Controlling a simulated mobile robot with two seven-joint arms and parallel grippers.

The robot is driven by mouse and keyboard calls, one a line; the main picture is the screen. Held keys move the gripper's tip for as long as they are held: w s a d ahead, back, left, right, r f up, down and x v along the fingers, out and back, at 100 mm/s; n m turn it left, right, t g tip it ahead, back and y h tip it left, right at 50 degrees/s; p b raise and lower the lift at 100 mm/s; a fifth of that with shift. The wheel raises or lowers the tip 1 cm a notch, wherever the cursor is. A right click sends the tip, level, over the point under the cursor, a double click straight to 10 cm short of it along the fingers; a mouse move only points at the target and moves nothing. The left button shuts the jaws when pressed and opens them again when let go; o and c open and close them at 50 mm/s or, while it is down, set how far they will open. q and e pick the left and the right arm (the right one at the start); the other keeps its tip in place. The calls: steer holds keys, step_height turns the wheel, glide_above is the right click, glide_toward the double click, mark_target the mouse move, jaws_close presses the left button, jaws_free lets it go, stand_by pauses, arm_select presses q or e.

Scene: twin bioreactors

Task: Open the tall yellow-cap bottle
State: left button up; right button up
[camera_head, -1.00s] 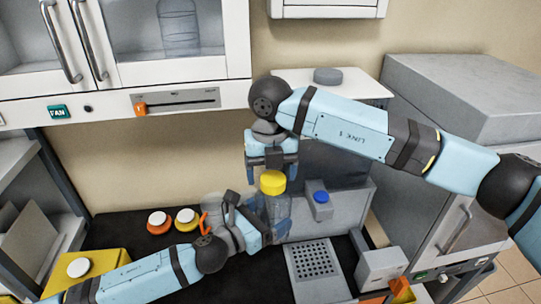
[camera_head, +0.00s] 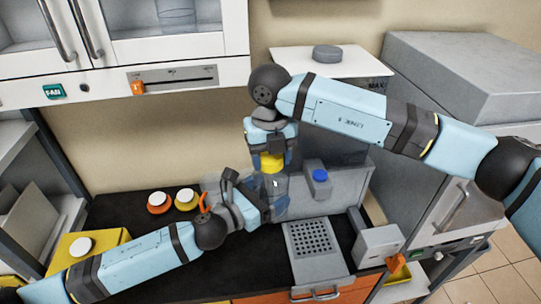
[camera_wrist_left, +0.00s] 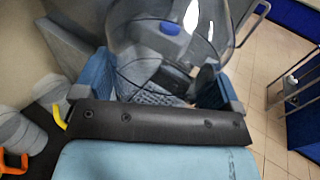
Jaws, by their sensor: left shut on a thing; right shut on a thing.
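The tall bottle (camera_head: 274,186) is clear and stands upright with a yellow cap (camera_head: 271,163) on top, near the middle of the head view. My left gripper (camera_head: 268,207) is shut around the lower body of the bottle. In the left wrist view the clear bottle (camera_wrist_left: 168,40) fills the space between the blue fingers of my left gripper (camera_wrist_left: 160,85). My right gripper (camera_head: 271,150) points down from above and is shut on the yellow cap, hiding its upper part. The cap appears seated on the bottle; whether it has turned I cannot tell.
A grey unit with a blue button (camera_head: 320,175) stands just right of the bottle. A perforated grey plate (camera_head: 314,240) lies in front. Two white-capped jars (camera_head: 158,197) stand on the black worktop (camera_head: 125,220) at left. A cabinet (camera_head: 130,75) hangs above.

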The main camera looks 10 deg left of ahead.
arm_select(q)
steer(key=shift+s+d+r, duration=0.1)
steer(key=shift+s+d, duration=0.05)
steer(key=shift+d, duration=0.1)
arm_select(e)
steer(key=n, duration=0.4)
steer(key=shift+s+a+r, duration=0.1)
steer(key=shift+s+a, duration=0.15)
steer(key=n, duration=0.4)
steer(key=shift+d+n, duration=0.1)
steer(key=shift+n, duration=0.2)
steer(key=n, duration=0.6)
steer(key=shift+d+n, duration=0.1)
steer(key=shift+n, duration=0.2)
arm_select(q)
steer(key=shift+a, duration=0.15)
arm_select(e)
steer(key=shift+r, duration=0.1)
steer(key=shift+r, duration=1.05)
steer(key=shift+d, duration=0.1)
